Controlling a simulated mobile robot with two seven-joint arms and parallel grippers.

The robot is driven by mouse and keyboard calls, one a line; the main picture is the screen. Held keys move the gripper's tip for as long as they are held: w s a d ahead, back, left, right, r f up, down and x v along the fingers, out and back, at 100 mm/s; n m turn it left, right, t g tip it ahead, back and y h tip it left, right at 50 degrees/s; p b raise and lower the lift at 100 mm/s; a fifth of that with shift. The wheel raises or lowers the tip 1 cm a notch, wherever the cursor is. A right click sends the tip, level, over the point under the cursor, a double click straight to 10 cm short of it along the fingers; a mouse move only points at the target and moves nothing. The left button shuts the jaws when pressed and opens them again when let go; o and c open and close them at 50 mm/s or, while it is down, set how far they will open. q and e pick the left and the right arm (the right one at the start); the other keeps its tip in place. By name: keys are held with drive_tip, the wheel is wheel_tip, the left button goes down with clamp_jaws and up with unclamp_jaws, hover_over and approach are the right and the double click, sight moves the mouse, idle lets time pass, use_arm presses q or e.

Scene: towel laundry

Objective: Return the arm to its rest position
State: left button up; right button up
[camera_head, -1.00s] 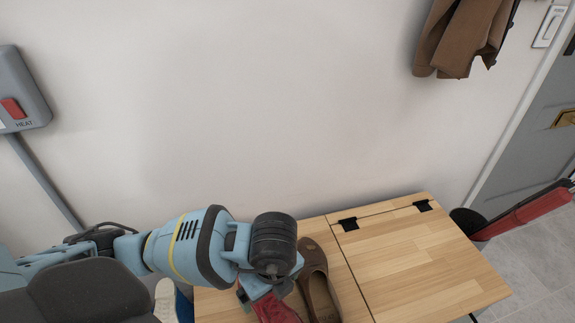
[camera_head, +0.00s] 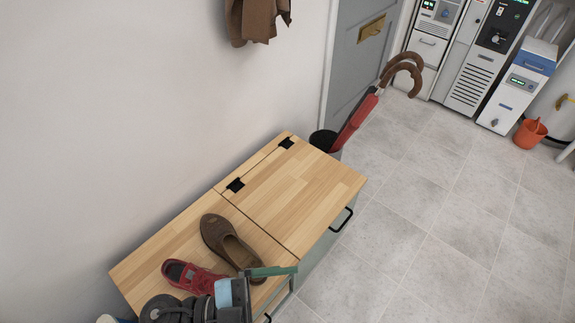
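My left arm shows at the bottom of the head view, in front of the wooden bench. My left gripper (camera_head: 262,273) is seen from above and partly cut off by the frame edge. A green finger-like part of it points right, over the bench's front edge and close to the brown shoe in the picture. I cannot tell whether the fingers are open or shut. My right gripper is not in view.
A wooden-topped bench (camera_head: 293,190) holds a brown shoe (camera_head: 225,240) and a red shoe (camera_head: 190,276). A bin (camera_head: 324,140) with umbrellas (camera_head: 358,122) stands behind it. Grey tiled floor (camera_head: 440,220) is open on the right. Machines (camera_head: 475,65) and an orange bucket (camera_head: 530,133) stand farther back.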

use_arm(q)
drive_tip(key=w+a+r+n+t+y+p, duration=0.2)
drive_tip(key=w+a+r+n+t+p, duration=0.15)
drive_tip(key=n+t, duration=0.45)
drive_tip(key=a+f+n+t+y+p, duration=0.4)
drive_tip(key=a+n+t+y, duration=0.2)
drive_tip(key=a+n+y, duration=0.3)
drive_tip(key=s+a+f+n+g+y+p, duration=0.1)
drive_tip(key=s+a+f+g+y+p, duration=0.1)
drive_tip(key=s, duration=0.5)
drive_tip(key=s+a+f+n+g+y+p, duration=0.1)
drive_tip(key=s+a+f+g+y+p, duration=0.1)
drive_tip(key=s+a+f+g+y, duration=0.2)
drive_tip(key=s+a+f, duration=0.1)
drive_tip(key=s+f, duration=0.2)
drive_tip(key=shift+s+g, duration=0.35)
drive_tip(key=shift+g, duration=0.05)
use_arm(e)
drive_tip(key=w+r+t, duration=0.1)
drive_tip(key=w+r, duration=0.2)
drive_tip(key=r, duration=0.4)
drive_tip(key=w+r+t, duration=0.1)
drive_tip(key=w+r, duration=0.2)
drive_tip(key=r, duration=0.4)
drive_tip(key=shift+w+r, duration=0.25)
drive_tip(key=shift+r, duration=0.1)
use_arm(q)
drive_tip(key=shift+a, duration=0.1)
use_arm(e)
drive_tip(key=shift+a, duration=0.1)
